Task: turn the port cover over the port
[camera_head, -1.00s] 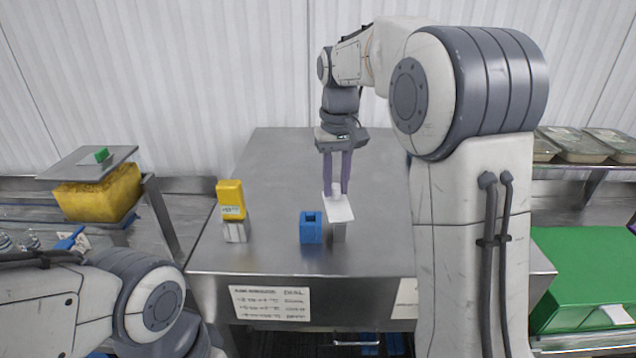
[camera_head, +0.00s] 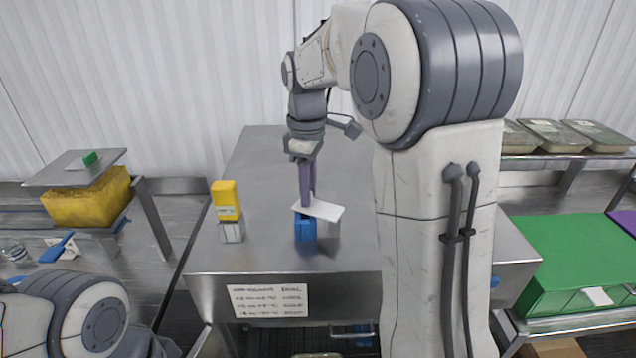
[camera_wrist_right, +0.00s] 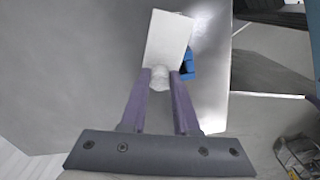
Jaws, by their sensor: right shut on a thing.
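The port cover (camera_head: 326,210) is a thin white plate with a small knob. My right gripper (camera_head: 306,196) points down and is shut on that knob; the wrist view shows the knob between the purple fingers (camera_wrist_right: 160,76) and the plate (camera_wrist_right: 166,38) reaching away from them. The port is a small blue block (camera_head: 304,230) on the steel table. In the head view the plate's left end lies over the block's top and hides its opening; whether they touch I cannot tell. Part of the block shows beside the plate in the wrist view (camera_wrist_right: 188,70). My left gripper is out of view.
A yellow block on a metal base (camera_head: 228,205) stands left of the port on the steel table (camera_head: 268,160). A green box (camera_head: 575,245) and food trays (camera_head: 560,136) are at the right. A yellow block under a plate (camera_head: 90,200) is at the left. The table behind is clear.

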